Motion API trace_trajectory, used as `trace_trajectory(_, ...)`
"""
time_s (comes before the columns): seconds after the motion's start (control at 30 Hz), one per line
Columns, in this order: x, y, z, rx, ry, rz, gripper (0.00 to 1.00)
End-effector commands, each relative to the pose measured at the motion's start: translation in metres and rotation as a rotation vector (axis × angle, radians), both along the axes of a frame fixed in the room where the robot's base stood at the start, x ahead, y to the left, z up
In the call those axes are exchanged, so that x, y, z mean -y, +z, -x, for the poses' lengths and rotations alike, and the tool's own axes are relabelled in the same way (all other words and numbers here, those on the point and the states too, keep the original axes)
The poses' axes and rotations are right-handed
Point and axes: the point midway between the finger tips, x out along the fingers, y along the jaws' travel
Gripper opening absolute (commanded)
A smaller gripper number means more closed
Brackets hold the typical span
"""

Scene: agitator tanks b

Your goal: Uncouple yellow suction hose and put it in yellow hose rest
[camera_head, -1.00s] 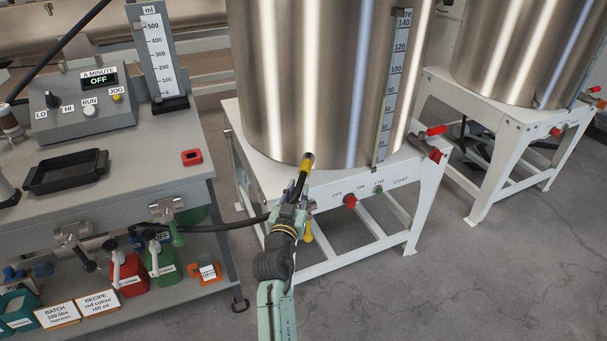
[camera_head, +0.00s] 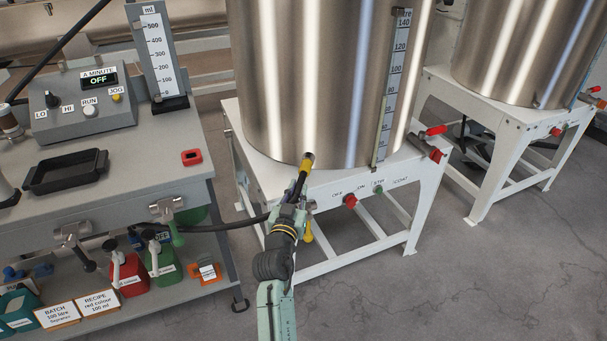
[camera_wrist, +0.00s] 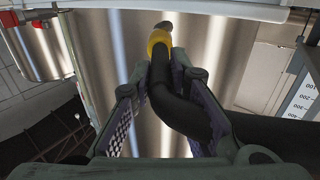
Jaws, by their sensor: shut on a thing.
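The yellow suction hose is a black hose (camera_head: 299,187) with a yellow collar (camera_head: 307,161) at its upper end, against the lower front of the nearer steel tank. My gripper (camera_head: 291,212) is shut on the black part just below the collar. In the wrist view the hose (camera_wrist: 172,100) runs between my two fingers (camera_wrist: 157,105), then bends off to the right. The yellow collar (camera_wrist: 159,42) points away from me with a grey tip beyond it. I cannot tell whether that tip touches anything. I cannot make out the yellow hose rest.
The nearer tank (camera_head: 300,80) stands on a white frame (camera_head: 430,190) with a red button (camera_head: 350,201). A grey bench (camera_head: 120,190) with bottles below is on the left. The floor at the right front is clear.

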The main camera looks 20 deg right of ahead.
Motion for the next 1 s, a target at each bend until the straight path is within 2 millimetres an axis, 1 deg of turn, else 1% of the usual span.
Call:
trace_trajectory(0.53,-0.0065,0.0,0.0091,0.001,0.001,0.001,0.0)
trace_trajectory(0.8,-0.0066,0.0004,0.0098,0.001,0.001,0.001,0.0)
trace_trajectory(0.83,-0.0065,0.0004,0.0097,0.001,0.0,0.001,0.14)
trace_trajectory(1.0,-0.0065,0.0004,0.0096,0.001,0.0,0.001,0.03)
